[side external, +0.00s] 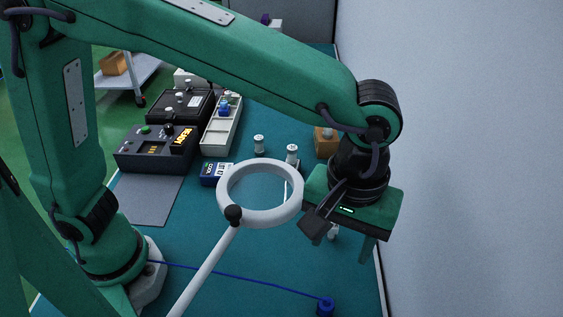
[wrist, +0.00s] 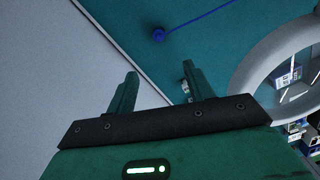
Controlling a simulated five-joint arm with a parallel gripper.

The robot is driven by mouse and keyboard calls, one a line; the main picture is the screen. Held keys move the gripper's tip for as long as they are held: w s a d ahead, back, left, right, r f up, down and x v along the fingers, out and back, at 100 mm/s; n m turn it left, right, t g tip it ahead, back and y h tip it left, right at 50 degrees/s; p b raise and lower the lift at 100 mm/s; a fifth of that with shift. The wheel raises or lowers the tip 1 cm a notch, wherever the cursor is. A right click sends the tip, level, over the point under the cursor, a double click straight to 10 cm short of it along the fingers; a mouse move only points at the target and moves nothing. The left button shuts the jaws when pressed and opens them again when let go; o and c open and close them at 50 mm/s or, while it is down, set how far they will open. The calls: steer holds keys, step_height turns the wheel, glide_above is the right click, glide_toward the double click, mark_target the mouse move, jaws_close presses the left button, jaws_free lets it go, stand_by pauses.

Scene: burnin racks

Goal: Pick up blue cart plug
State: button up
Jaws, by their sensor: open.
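A small blue plug (side external: 325,306) on the end of a thin blue cable lies on the teal bench mat, at the bottom edge of the side external view. I take it for the blue cart plug. It also shows at the top middle of the wrist view (wrist: 159,34), beyond my fingertips and apart from them. My gripper (wrist: 159,82) is open with nothing held between its fingers. In the side external view my gripper (side external: 350,240) hangs above the mat, farther back than the plug. A small pale object partly shows beside the right finger in the wrist view.
A white ring (side external: 232,210) on a stick stands close left of my gripper. Dark instrument boxes (side external: 155,150) and a pale tray (side external: 220,133) with a blue-topped piece stand behind left. A plain wall (side external: 460,150) runs along the right. Mat around the plug is mostly clear.

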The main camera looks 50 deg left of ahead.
mark_target(328, 300)
step_height(328, 300, down, 15)
steer(key=shift+r, duration=0.2)
stand_by(0.3)
steer(key=shift+s+f, duration=0.15)
steer(key=shift+f, duration=2.45)
steer(key=c, duration=1.1)
steer(key=shift+o, duration=0.2)
steer(key=shift+r, duration=0.1)
steer(key=shift+r, duration=4.95)
